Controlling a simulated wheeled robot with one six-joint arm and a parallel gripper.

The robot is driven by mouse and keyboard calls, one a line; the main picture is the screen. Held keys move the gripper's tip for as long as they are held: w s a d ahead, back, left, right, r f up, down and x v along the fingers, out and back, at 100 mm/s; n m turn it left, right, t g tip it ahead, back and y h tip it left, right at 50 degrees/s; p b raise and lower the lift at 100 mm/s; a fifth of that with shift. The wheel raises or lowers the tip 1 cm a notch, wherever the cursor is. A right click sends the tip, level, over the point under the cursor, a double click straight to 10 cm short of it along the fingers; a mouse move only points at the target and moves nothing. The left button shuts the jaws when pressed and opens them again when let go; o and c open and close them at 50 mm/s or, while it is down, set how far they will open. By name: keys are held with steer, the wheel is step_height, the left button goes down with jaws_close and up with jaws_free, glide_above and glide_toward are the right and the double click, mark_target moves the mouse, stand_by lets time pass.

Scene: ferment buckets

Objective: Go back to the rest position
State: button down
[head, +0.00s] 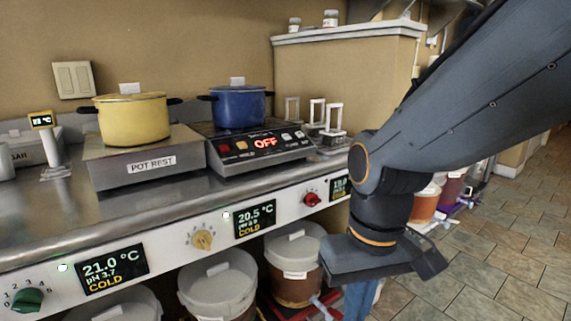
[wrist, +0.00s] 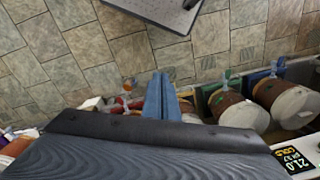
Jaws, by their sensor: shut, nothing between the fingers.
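My gripper (head: 360,300) hangs in front of the counter at the lower right of the head view. Its blue fingers point down and run out of the bottom of that view. In the wrist view my gripper (wrist: 161,76) shows its two blue fingers side by side, shut, with nothing between them. The fingers are over the tiled floor, beside the row of buckets under the counter.
A yellow pot (head: 133,120) stands on the pot rest (head: 140,165); a blue pot (head: 240,107) stands on the hot plate (head: 262,148), which reads OFF. Lidded buckets (head: 292,250) stand below the knobs. Tiled floor (head: 520,225) lies open at right.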

steer(key=d+r+m+p, duration=0.2)
steer(key=d+r+p, duration=0.6)
steer(key=p, duration=0.8)
steer(key=shift+d+r+m+h, duration=0.3)
steer(key=shift+d+r, duration=0.1)
steer(key=shift+r, duration=0.05)
